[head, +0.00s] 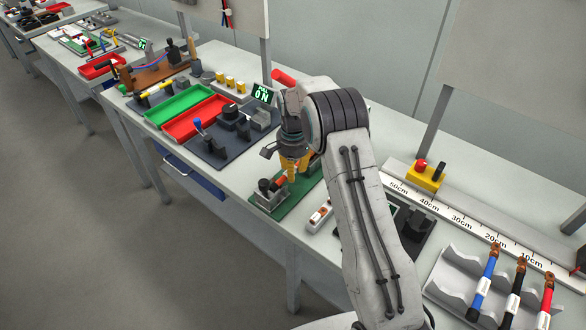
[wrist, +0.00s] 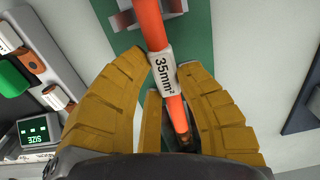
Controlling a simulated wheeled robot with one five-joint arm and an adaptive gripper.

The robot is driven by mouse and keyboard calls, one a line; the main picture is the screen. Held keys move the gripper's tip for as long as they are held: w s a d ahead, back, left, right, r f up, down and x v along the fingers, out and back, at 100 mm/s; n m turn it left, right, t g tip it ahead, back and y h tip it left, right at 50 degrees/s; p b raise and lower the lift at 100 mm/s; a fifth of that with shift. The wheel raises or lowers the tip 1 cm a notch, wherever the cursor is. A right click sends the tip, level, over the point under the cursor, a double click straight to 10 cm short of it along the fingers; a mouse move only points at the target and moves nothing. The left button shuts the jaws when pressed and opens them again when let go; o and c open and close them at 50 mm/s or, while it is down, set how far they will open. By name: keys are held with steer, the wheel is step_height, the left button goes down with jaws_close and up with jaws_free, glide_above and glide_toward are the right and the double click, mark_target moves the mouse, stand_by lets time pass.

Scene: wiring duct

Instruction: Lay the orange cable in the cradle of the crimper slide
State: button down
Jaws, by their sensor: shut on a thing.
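The orange cable (wrist: 172,108), with a white "35mm²" label, runs between the yellow fingers of my gripper (wrist: 160,82) in the wrist view. The fingers are shut on it around the label. A small part of the cable shows in the head view (head: 279,183), below my gripper (head: 293,168). The crimper slide's green base (wrist: 199,30) lies under the cable. A grey cradle-like block (wrist: 123,20) stands at the top of the wrist view, with the cable passing over it. I cannot tell whether they touch. In the head view the green base (head: 293,205) is partly hidden by my arm.
Blue (head: 486,275), black (head: 514,295) and red (head: 546,300) cables lie in a grey rack at right. A ruler (head: 465,222) and a yellow button box (head: 426,177) are behind. A dark station (head: 215,150) and red tray (head: 190,122) stand left of the slide.

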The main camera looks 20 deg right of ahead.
steer(key=c, duration=0.9)
jaws_free()
step_height(320, 180, up, 12)
stand_by(0.4)
